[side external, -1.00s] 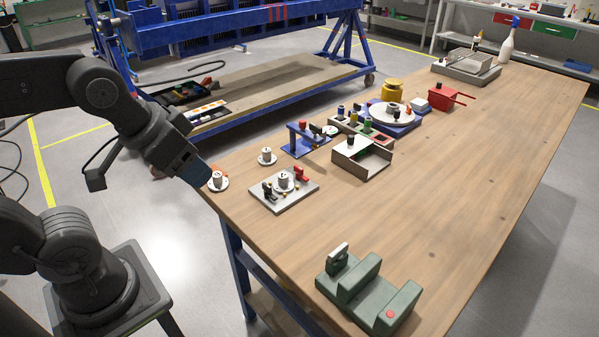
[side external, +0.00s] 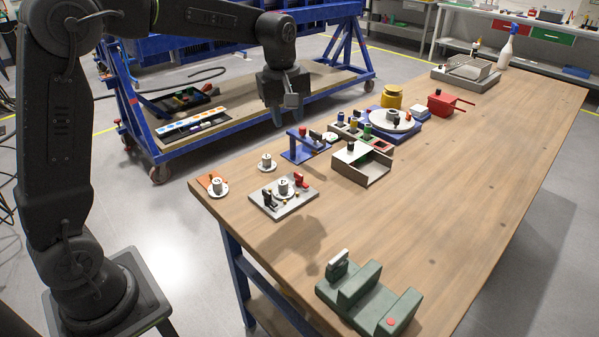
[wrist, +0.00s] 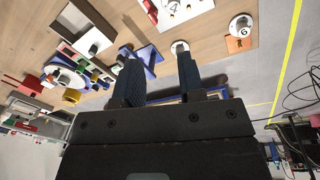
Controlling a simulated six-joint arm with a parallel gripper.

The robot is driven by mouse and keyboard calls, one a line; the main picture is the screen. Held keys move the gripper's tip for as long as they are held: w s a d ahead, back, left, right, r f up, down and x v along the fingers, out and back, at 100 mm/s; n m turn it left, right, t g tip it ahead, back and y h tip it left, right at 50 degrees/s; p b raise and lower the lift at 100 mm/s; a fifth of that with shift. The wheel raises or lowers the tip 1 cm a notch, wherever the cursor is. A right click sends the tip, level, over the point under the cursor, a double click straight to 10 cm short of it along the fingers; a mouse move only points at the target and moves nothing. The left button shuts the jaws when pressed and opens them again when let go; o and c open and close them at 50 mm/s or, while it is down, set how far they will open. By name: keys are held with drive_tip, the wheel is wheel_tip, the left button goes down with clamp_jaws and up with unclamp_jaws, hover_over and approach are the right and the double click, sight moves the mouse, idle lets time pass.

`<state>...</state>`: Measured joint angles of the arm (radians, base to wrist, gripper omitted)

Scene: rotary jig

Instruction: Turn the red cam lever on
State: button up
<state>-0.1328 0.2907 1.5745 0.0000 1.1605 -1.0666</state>
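A small red lever (side external: 301,180), seemingly the cam lever, stands at the back right of a light grey jig plate (side external: 268,207). A white round part (side external: 284,186) sits on the plate's middle, and a black clamp-like piece (side external: 268,198) stands at its left. In the wrist view, the plate (wrist: 196,8) is cut off at the top edge, with red parts (wrist: 148,8) beside it. My gripper (side external: 277,117) hangs beyond the table's back edge, above and apart from the jig. In the wrist view, its blue fingers (wrist: 158,62) are spread with nothing held between them.
A blue stand (side external: 303,149) and an open grey box (side external: 363,167) are close to the jig's right. Round white parts stand behind it (side external: 267,162) and to its left (side external: 218,188). A green block fixture (side external: 368,299) is at the front. The right of the wooden table (side external: 480,170) is clear.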

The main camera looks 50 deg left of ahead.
sight(300, 174)
drive_tip(key=w+a+f+n+g, duration=0.1)
drive_tip(key=w+a+f+n, duration=0.25)
drive_tip(key=w+f, duration=0.3)
drive_tip(key=shift+n, duration=0.35)
drive_tip(key=f, duration=1.4)
drive_tip(key=shift+s+d, duration=0.1)
drive_tip(key=shift+d, duration=0.2)
drive_tip(key=shift+r, duration=0.1)
drive_tip(key=shift+c, duration=0.3)
clamp_jaws()
